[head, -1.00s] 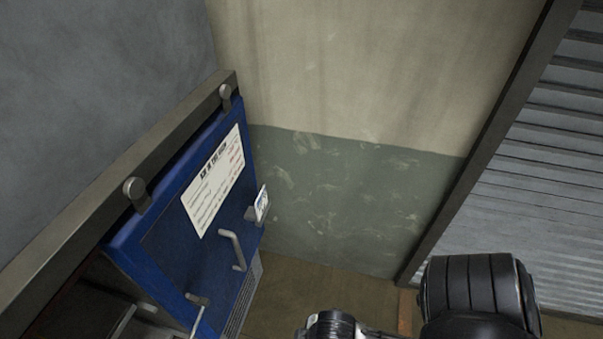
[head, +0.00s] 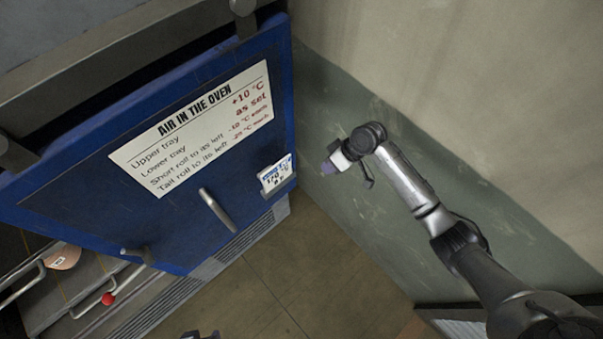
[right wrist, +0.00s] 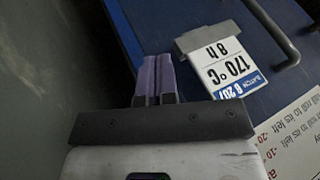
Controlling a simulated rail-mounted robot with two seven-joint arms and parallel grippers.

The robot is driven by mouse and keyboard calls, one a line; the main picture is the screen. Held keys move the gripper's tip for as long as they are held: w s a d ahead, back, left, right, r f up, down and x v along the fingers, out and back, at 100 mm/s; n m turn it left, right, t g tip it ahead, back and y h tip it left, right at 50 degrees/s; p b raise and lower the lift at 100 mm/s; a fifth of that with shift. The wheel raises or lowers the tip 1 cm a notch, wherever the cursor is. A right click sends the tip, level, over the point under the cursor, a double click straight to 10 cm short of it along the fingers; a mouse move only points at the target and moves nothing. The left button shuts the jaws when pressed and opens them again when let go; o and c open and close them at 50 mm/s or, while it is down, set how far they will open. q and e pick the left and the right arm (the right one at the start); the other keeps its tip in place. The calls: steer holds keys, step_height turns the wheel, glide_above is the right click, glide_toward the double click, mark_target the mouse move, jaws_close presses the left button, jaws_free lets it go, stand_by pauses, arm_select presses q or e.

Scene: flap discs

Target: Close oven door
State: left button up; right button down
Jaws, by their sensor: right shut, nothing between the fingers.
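The blue oven door (head: 90,205) hangs from rollers on a metal rail and fills the left of the head view. It carries a silver bar handle (head: 217,211), a second handle (head: 135,252) near its lower edge, and a white label (head: 276,175) near its right edge. My right gripper (head: 327,168) is just right of that edge in the head view. In the right wrist view, its purple fingers (right wrist: 153,80) are shut and empty. The door and its label (right wrist: 222,65) show beyond them; contact cannot be told.
The rail (head: 120,40) runs along the door's top. A painted wall (head: 480,120) stands to the right. Below the door are grey fronts with handles, a red knob (head: 108,299) and a pinkish round piece (head: 64,257). The brown floor (head: 300,265) is clear.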

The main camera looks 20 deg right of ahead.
steer(key=w+d+r, duration=0.1)
steer(key=w+d, duration=0.2)
steer(key=w, duration=0.1)
steer(key=w+a+f+y+p, duration=0.1)
steer(key=a+f, duration=0.6)
steer(key=a, duration=0.2)
steer(key=shift+a+p, duration=0.25)
steer(key=shift+p, duration=0.1)
steer(key=shift+f, duration=0.1)
steer(key=shift+a, duration=0.1)
